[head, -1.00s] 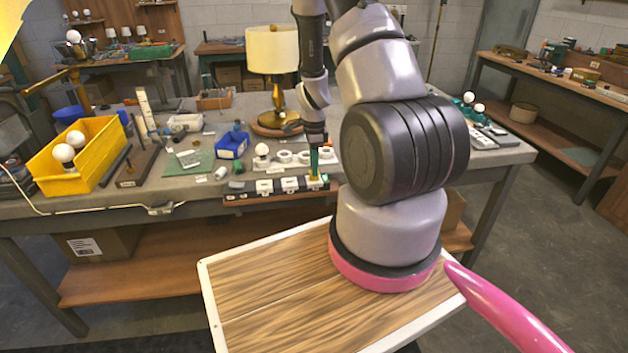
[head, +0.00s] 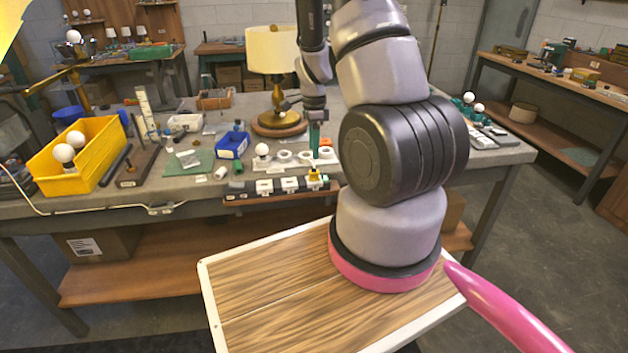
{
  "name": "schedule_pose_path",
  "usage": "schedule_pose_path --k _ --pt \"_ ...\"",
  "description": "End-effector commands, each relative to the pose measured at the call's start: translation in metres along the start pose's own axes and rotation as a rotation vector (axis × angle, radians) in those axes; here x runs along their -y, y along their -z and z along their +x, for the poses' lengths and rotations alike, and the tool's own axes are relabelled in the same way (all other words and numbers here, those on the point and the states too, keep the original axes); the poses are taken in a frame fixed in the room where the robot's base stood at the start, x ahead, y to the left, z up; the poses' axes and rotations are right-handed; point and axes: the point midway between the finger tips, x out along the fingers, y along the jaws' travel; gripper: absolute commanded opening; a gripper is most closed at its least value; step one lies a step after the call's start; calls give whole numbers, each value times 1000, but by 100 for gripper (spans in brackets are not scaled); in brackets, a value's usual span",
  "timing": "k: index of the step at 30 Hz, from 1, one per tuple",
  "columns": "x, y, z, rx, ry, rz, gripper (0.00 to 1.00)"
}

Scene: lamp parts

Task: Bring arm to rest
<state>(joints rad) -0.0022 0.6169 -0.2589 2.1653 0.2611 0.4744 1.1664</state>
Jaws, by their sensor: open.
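My arm rises from its pink-ringed mount and reaches over the bench. My gripper (head: 315,143) points down, its teal fingertips above the back of the parts row on the bench. The jaws are open and seem empty, though the gap between them is too small to make out. A small yellow piece (head: 314,174) sits at the right end of a dark strip with white blocks (head: 290,185), apart from the fingertips. A lamp with a cream shade (head: 271,50) and brass base (head: 279,122) stands just left of my gripper.
A yellow bin (head: 85,165) with white bulbs stands at the bench's left. A blue bin (head: 232,145), a green mat (head: 188,163) and a rack with white rings and a bulb (head: 283,157) lie between. More bulbs (head: 473,102) stand at the right.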

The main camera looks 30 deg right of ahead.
Motion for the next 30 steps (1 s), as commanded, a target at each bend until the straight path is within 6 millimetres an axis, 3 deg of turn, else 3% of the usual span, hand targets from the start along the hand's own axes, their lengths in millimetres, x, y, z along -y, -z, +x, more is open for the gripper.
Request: schedule_pose_path --k 6,14,17,20,23,30 --pt "0 0 -31 0 1 -2 64" --pt "0 -1 -39 2 1 -4 64" --pt "-1 -6 -54 19 19 -38 64" --pt "-5 -17 -85 51 59 -123 64" --pt "-15 -32 -129 90 121 -252 64" --pt "-59 -59 -229 132 290 -600 64"
